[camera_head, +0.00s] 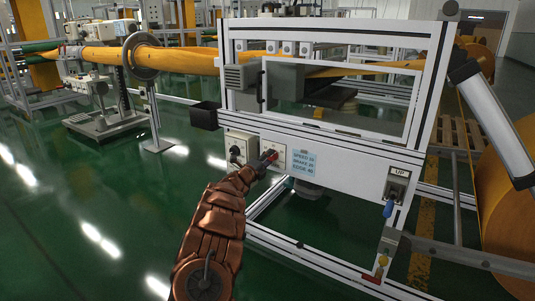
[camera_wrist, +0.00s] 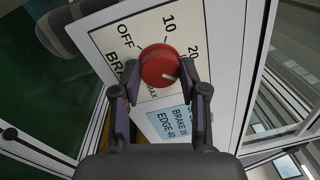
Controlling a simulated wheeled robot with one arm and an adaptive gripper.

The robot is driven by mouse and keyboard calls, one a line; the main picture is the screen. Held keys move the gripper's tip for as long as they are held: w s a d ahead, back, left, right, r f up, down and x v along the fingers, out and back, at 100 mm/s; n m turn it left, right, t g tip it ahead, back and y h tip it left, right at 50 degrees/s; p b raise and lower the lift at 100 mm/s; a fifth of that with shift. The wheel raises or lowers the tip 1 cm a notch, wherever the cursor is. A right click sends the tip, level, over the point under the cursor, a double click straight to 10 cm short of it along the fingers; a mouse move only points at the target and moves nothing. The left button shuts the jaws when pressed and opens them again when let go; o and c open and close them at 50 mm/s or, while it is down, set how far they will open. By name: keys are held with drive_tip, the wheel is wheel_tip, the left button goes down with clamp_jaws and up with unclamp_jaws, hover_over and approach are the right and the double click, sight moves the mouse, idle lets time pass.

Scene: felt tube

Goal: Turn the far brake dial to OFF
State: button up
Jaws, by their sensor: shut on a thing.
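The brake dial is a round red knob (camera_wrist: 160,65) on a cream plate (camera_wrist: 112,40) marked OFF, 10, 20 and MAX, with the text turned sideways in the wrist view. A short white mark shows on the knob's lower right face, away from OFF. My gripper (camera_wrist: 161,76) has a finger on each side of the knob and is shut on it. In the head view my gripper (camera_head: 268,160) reaches the right-hand plate on the machine's front, and only a bit of the red knob (camera_head: 272,155) shows beside it.
A second control plate with a black dial (camera_head: 236,151) is just left of my gripper. A blue note (camera_head: 304,161) with SPEED, BRAKE and EDGE values is on the right. An UP switch (camera_head: 396,187) is farther right. Green floor lies open at left.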

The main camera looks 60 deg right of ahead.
drive_tip(key=n+p, duration=1)
drive_tip(key=n, duration=0.1)
drive_tip(key=n+t+p, duration=0.1)
drive_tip(key=n+p, duration=0.5)
drive_tip(key=shift+s, duration=0.3)
drive_tip(key=n+p, duration=0.3)
drive_tip(key=n, duration=0.1)
drive_tip(key=shift+n+y, duration=0.3)
drive_tip(key=shift+n, duration=0.1)
drive_tip(key=n+p, duration=0.2)
drive_tip(key=n, duration=0.1)
drive_tip(key=shift+r+n, duration=0.1)
drive_tip(key=shift+n, duration=0.2)
drive_tip(key=n+p, duration=0.1)
drive_tip(key=n, duration=0.2)
drive_tip(key=shift+n+y+p, duration=0.3)
drive_tip(key=shift+n+p, duration=0.3)
drive_tip(key=shift+n, duration=1.5)
